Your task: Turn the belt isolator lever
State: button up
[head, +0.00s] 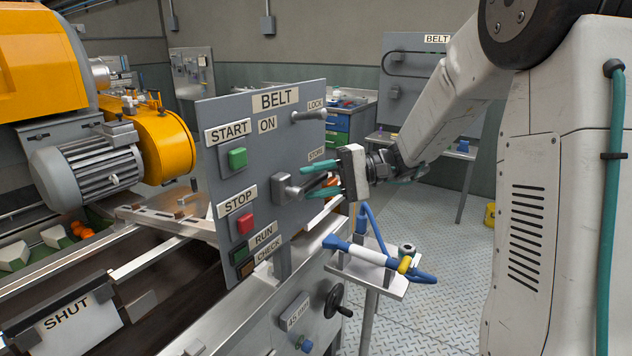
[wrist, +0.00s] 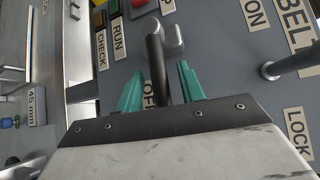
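The belt isolator lever (head: 288,189) sits on the grey BELT panel (head: 262,140). It has a grey metal hub and a dark round handle. In the wrist view the handle (wrist: 157,65) lies between my gripper's two teal fingers, with a gap showing on both sides. The handle points toward the OFF label (wrist: 150,90), which it partly hides; the ON label (wrist: 254,14) is off to the right. My gripper (head: 318,180) is open in front of the panel, its fingertips around the handle. In the head view the fingers partly hide the handle.
The panel carries a green START button (head: 237,158), a red STOP button (head: 245,223) and a metal peg (head: 309,116) by LOCK. Below my gripper, a small stand (head: 372,278) holds a blue-and-white tool (head: 362,250). A handwheel (head: 337,301) is at lower centre. Open floor lies right.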

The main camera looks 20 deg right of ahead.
aim_at(311, 180)
grip_shut()
jog(key=shift+r, duration=0.15)
jog(key=r+n+h, duration=0.2)
jog(key=h, duration=0.1)
jog(key=shift+s+a+r+n+t, duration=0.15)
jog(key=shift+a+n+t, duration=0.15)
jog(key=shift+t, duration=0.1)
jog(key=shift+s+a+r+n+t+h, duration=0.3)
jog(key=shift+r+n+h, duration=0.2)
jog(key=shift+h, duration=0.4)
jog(key=shift+s+a+r+n+t+h, duration=0.15)
jog(key=shift+r+n+t+h, duration=0.3)
jog(key=shift+h, duration=0.45)
jog(key=shift+a, duration=0.1)
